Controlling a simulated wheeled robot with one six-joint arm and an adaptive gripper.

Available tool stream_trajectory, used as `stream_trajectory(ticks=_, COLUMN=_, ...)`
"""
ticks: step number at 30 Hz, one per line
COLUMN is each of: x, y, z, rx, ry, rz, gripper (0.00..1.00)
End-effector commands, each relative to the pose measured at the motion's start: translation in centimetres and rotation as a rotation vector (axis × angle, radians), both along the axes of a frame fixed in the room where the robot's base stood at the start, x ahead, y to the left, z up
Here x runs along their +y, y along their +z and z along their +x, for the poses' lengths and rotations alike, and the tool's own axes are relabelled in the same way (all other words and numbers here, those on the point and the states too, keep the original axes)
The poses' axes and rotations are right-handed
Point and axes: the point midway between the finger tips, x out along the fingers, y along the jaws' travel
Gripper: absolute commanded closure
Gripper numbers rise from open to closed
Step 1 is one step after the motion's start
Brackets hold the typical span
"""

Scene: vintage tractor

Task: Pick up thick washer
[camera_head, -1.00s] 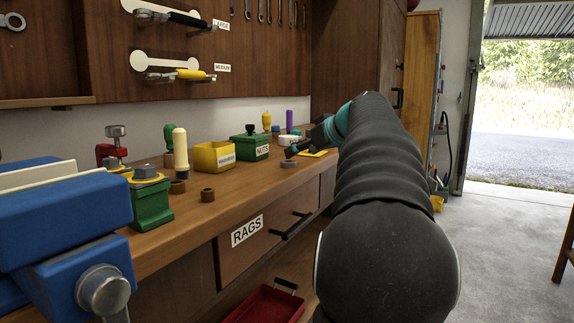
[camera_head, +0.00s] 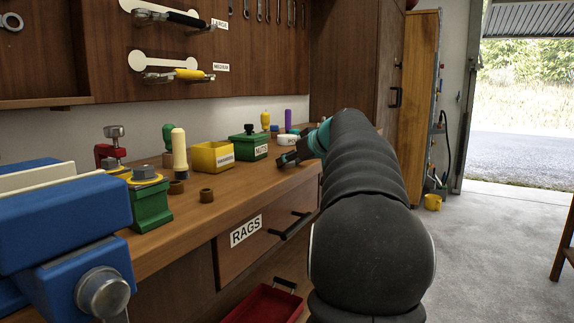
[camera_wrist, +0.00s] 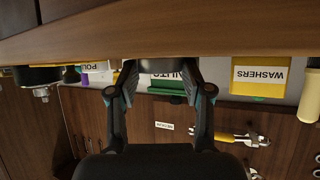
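My gripper (camera_head: 288,158) is low at the bench top, in front of the green nuts box (camera_head: 254,146). Two small brown rings (camera_head: 207,195) stand further left on the bench.
The wooden bench (camera_head: 240,185) also holds a yellow washers box (camera_head: 212,156), which shows in the wrist view (camera_wrist: 260,77) too. A blue vise (camera_head: 60,215) stands at the left. A rags drawer (camera_head: 262,228) is below the bench edge, above a red tray (camera_head: 264,304).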

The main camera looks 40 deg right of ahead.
Motion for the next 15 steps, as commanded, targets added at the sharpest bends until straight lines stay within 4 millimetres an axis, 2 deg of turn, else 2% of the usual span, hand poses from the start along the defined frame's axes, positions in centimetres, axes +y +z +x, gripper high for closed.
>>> stream_trajectory(ticks=1, x=0.0, y=0.01, z=-0.02, rx=0.0, ry=0.0, rz=0.0, gripper=0.71)
stream_trajectory(ticks=3, x=0.0, y=0.01, z=-0.02, rx=0.0, ry=0.0, rz=0.0, gripper=0.88)
stream_trajectory(ticks=4, x=0.0, y=0.01, z=-0.02, rx=0.0, ry=0.0, rz=0.0, gripper=0.93)
stream_trajectory(ticks=15, x=0.0, y=0.51, z=-0.01, rx=-0.001, ry=0.0, rz=-0.001, gripper=0.94)
